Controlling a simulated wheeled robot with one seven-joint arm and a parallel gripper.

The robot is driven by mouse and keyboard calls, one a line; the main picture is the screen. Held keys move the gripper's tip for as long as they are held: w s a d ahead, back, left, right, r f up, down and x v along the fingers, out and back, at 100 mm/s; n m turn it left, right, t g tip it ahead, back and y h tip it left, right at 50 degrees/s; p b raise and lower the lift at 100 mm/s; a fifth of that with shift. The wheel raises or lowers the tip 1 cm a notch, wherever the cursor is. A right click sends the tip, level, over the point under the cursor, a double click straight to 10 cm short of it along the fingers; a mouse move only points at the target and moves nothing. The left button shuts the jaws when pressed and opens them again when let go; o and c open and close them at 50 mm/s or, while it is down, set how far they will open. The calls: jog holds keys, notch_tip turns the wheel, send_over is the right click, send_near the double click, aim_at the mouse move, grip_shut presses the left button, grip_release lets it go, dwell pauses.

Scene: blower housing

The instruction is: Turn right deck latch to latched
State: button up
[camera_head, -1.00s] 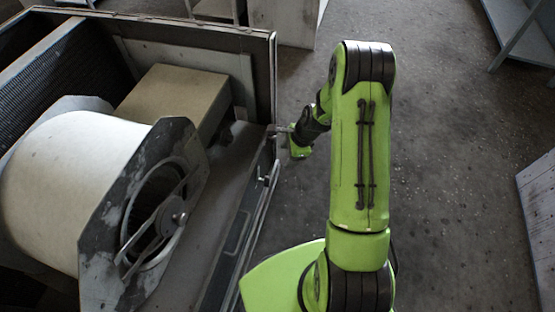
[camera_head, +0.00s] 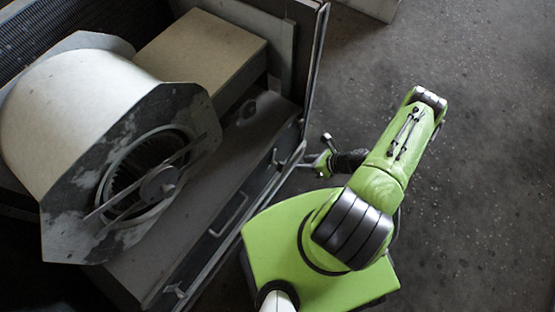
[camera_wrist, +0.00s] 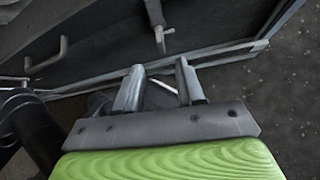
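The deck's front panel carries a small metal latch (camera_head: 275,158) near its right end, which I take as the right deck latch. In the wrist view the latch (camera_wrist: 158,36) is a short, thin metal lever sticking out of the dark panel, beyond my fingers. My gripper (camera_head: 314,153) is just outside the housing's right edge, apart from the latch. In the wrist view my gripper (camera_wrist: 159,88) has its two fingers spread with nothing held between them. Whether the latch is latched I cannot tell.
A bar handle (camera_head: 230,215) sits mid-panel, and another small latch (camera_head: 175,290) is at the near end. A metal rail (camera_head: 316,60) edges the housing close to my gripper. The blower drum (camera_head: 85,120) and a tan box (camera_head: 205,55) stand inside. The floor at right is clear.

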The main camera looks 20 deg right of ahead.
jog(key=b+x, duration=0.4)
jog(key=x, duration=1)
jog(key=shift+w+a+f+b, duration=0.15)
jog(key=shift+f+b, duration=0.1)
jog(key=shift+b, duration=0.15)
grip_shut()
